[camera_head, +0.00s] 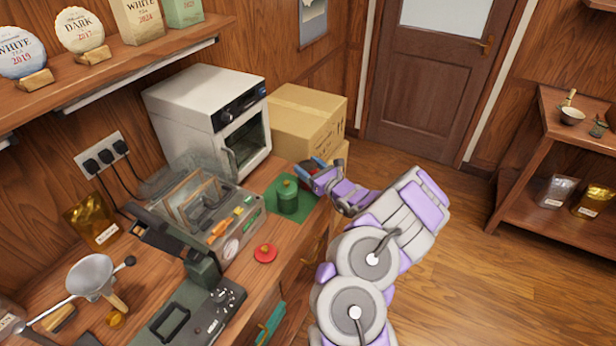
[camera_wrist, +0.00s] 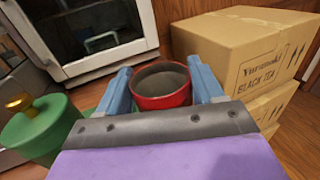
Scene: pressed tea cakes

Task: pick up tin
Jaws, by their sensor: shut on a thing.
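A red open tin (camera_wrist: 163,95) with a dark inside sits between the two blue fingers of my gripper (camera_wrist: 165,85) in the wrist view. The fingers press on its sides. In the head view my gripper (camera_head: 318,168) is at the far right end of the bench, and the red tin (camera_head: 309,168) is mostly hidden by it. I cannot tell whether the tin touches the surface below. A green tin (camera_head: 288,199) with its lid on stands on a green mat (camera_head: 310,202), left of my gripper; it also shows in the wrist view (camera_wrist: 45,125).
A red lid (camera_head: 265,253) with a gold knob lies on the bench front. A white oven (camera_head: 190,110) and cardboard boxes (camera_head: 300,125) stand behind my gripper. A sealing machine (camera_head: 190,225) fills the bench's middle. Floor at right is clear.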

